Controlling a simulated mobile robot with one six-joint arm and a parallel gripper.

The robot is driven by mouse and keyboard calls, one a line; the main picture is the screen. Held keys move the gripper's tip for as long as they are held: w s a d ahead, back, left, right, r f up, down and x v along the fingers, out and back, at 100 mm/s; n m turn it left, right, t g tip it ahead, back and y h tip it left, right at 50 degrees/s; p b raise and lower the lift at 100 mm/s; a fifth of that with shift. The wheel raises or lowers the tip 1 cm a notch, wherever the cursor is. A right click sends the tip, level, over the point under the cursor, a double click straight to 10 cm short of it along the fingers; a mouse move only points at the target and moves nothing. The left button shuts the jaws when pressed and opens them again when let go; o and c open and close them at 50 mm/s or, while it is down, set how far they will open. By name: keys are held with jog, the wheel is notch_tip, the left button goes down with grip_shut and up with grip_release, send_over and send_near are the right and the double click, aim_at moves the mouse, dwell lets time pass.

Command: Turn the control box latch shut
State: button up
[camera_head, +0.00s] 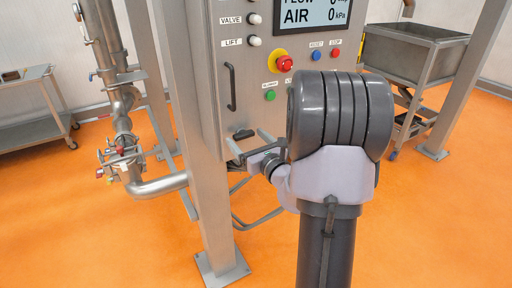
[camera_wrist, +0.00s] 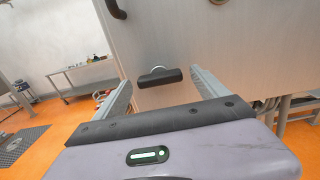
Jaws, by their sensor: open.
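The control box (camera_head: 205,95) is a grey metal cabinet with a panel of buttons and a display. Its latch (camera_head: 243,134) is a small black handle low on the front face, below the bar handle. In the wrist view the latch (camera_wrist: 158,77) shows as a dark bar lying nearly level, with a bright round base behind its top. My gripper (camera_head: 250,146) is in front of the box's lower part, close to the latch. In the wrist view my gripper (camera_wrist: 163,92) is open and empty, with one finger on each side of the latch. I cannot tell the remaining gap.
A black bar handle (camera_head: 231,87) stands out above the latch. A red emergency stop (camera_head: 284,63) and other buttons sit higher on the panel. A steel post (camera_head: 187,130) and pipes (camera_head: 122,110) stand to the left. A cart (camera_head: 38,125) is at far left. Orange floor is open in front.

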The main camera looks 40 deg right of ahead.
jog(key=b+v, duration=1.2)
jog(key=v, duration=0.4)
jog(key=shift+s, duration=0.4)
